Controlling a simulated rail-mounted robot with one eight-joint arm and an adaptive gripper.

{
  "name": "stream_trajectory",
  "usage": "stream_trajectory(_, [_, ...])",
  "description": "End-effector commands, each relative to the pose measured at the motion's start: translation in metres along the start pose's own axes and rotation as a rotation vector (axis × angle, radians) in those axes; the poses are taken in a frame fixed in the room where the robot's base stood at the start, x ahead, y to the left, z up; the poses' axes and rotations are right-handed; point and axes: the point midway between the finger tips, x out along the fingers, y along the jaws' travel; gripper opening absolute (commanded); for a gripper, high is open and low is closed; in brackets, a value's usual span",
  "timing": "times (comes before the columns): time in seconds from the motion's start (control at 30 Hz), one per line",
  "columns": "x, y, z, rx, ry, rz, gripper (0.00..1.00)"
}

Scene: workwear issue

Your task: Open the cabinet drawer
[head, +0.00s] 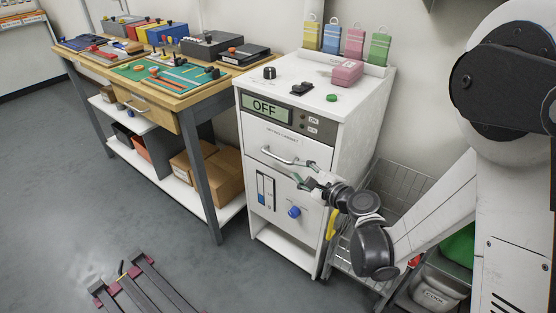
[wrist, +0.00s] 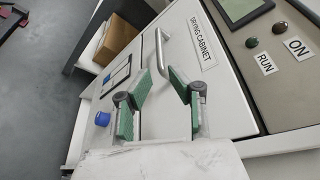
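The white drying cabinet (head: 345,135) has a shut drawer (head: 262,137) below its control panel, its front flush with the body. A curved metal handle (head: 276,158) spans the drawer front. My gripper (head: 303,172) is just in front of the drawer, by the handle's right end in the head view. In the wrist view, my gripper (wrist: 159,72) has its two green-padded fingers apart. The handle (wrist: 160,52) shows in line with the gap between the fingertips. I cannot tell whether a finger touches it. The drawer front (wrist: 220,95) also shows there.
The panel display (head: 266,108) reads OFF. A blue knob (head: 294,212) is below the drawer. A workbench (head: 160,103) with tools stands to the left, and a wire basket (head: 400,185) to the right. A low dark frame (head: 145,285) lies on the floor.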

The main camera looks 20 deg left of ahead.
Motion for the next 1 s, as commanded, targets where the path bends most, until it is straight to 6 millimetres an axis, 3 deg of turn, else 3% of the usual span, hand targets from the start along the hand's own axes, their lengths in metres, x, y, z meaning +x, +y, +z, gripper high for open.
stream_trajectory(0.5, [0.093, 0.002, 0.000, -0.001, -0.001, 0.001, 0.19])
stream_trajectory(0.7, [0.111, 0.001, 0.000, -0.001, 0.000, 0.001, 0.19])
stream_trajectory(1.0, [0.115, 0.000, 0.000, -0.001, 0.000, 0.000, 0.19])
